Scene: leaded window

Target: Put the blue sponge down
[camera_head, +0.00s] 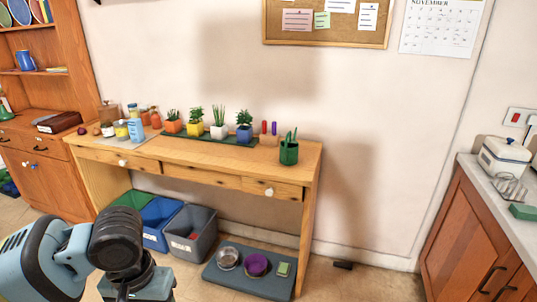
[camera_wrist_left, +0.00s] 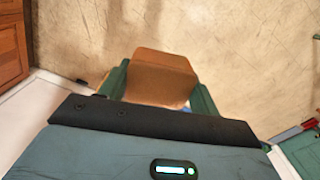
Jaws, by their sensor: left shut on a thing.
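In the left wrist view my left gripper (camera_wrist_left: 160,98) is shut on an orange-brown block-like thing (camera_wrist_left: 160,68). The block sits between the two green fingers and sticks out beyond them, with the beige floor behind it. I see no blue sponge in either view; the held thing looks orange-brown, not blue. In the head view my left arm comes in at the lower left, and its fingers and load are hidden or out of frame. My right gripper is in neither view.
A wooden table (camera_head: 215,157) holds several potted plants, jars and a green pot (camera_head: 289,151). Beneath it stand bins (camera_head: 190,232) and a dark mat (camera_head: 245,285) with two bowls. A counter (camera_head: 487,185) is at the right.

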